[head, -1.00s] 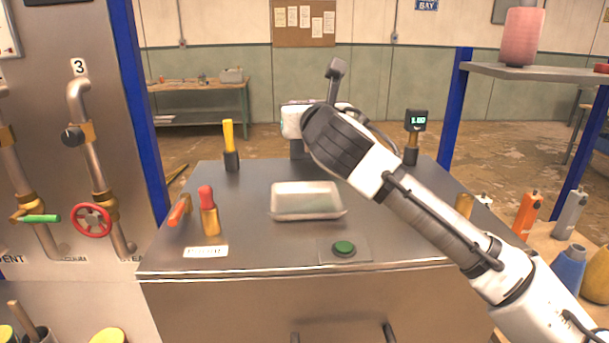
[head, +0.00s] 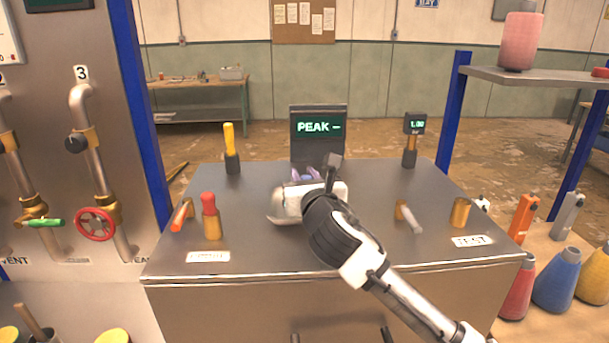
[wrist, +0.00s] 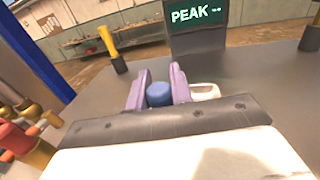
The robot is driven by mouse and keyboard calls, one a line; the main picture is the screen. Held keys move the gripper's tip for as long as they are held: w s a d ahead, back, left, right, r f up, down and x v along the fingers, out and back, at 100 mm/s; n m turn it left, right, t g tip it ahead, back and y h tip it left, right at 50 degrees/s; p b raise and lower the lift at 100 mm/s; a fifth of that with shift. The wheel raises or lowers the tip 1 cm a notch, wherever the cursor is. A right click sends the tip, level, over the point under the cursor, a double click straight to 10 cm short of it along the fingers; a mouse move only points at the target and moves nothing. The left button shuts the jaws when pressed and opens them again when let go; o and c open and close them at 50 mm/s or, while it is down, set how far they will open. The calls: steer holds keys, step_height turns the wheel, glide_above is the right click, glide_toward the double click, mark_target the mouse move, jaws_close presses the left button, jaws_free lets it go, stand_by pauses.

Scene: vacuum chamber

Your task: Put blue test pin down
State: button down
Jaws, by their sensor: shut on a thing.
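My gripper (head: 305,175) is over the middle of the metal bench top (head: 240,262), in front of the PEAK display. In the wrist view its two purple fingers (wrist: 158,92) are shut on the blue test pin (wrist: 159,95). Only the pin's rounded blue end shows between the fingers; its lower part is hidden. I cannot tell if the pin touches anything below. A pale shallow tray (wrist: 205,91) shows just right of the fingers in the wrist view; my gripper mostly hides it in the head view.
The PEAK display (head: 318,134) stands behind. A yellow-handled piece (head: 230,150) and a small meter (head: 413,125) stand at the back corners. A red-topped brass piece (head: 210,215) stands left. A brass cylinder (head: 460,212) and the TEST label (head: 473,240) are at right.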

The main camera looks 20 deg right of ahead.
steer(key=shift+f, duration=0.25)
steer(key=c, duration=1.2)
jaws_free()
steer(key=shift+r, duration=0.1)
steer(key=shift+c, duration=0.2)
steer(key=shift+r, duration=0.1)
steer(key=shift+r, duration=0.2)
steer(key=s+b, duration=0.1)
steer(key=s, duration=0.2)
steer(key=s+b, duration=0.1)
steer(key=s, duration=0.3)
steer(key=s+a+b, duration=0.1)
steer(key=s+b, duration=0.1)
steer(key=s, duration=0.1)
steer(key=shift+s+a+f, duration=0.1)
steer(key=shift+s+f, duration=0.1)
steer(key=shift+s, duration=0.2)
steer(key=shift+s+a, duration=0.15)
steer(key=shift+s, duration=0.4)
